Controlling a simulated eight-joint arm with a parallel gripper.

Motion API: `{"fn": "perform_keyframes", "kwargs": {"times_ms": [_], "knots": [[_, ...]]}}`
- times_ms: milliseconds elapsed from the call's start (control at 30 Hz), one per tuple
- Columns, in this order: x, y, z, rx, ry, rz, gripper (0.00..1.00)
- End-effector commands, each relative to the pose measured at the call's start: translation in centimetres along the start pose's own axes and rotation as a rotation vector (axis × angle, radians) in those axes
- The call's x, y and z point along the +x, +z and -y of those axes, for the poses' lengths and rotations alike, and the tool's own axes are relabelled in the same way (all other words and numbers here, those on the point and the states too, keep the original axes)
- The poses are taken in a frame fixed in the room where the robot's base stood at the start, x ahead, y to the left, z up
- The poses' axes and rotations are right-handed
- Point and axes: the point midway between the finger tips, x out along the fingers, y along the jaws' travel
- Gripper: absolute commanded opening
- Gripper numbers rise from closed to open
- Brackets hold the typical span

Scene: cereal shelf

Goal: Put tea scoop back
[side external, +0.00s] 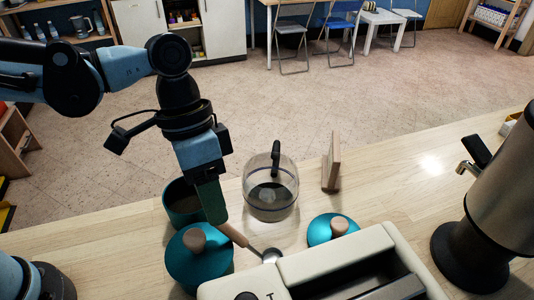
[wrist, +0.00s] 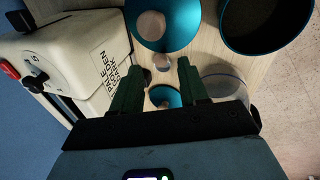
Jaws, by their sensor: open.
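The tea scoop (side external: 235,236) has a wooden handle and a small metal bowl. In the side view its handle slants up beside my fingertips, and its bowl is near the cream appliance. My gripper (side external: 213,218) points down with green fingers, close to the handle's upper end. In the wrist view the fingers (wrist: 160,72) are apart, with a small round wooden piece between them, probably the scoop handle's end. I cannot tell whether it touches either finger. An open teal canister (side external: 183,204) stands behind the gripper and also shows in the wrist view (wrist: 262,40).
A large teal lid (side external: 192,262) lies left of the scoop, and a smaller teal lid (side external: 325,231) lies right. A glass jug (side external: 270,192) and wooden stand (side external: 332,164) stand behind. The cream appliance (side external: 310,268) fills the front. A metal urn (side external: 500,195) stands right.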

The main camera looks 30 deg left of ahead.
Motion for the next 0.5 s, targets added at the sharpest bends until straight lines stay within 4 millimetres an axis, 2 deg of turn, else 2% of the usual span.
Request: {"fn": "perform_keyframes", "kwargs": {"times_ms": [300,500], "knots": [[-5.1,0.1,0.0,-0.001,0.000,0.001,0.44],[-7.0,0.0,0.0,0.000,0.000,0.001,0.44]]}}
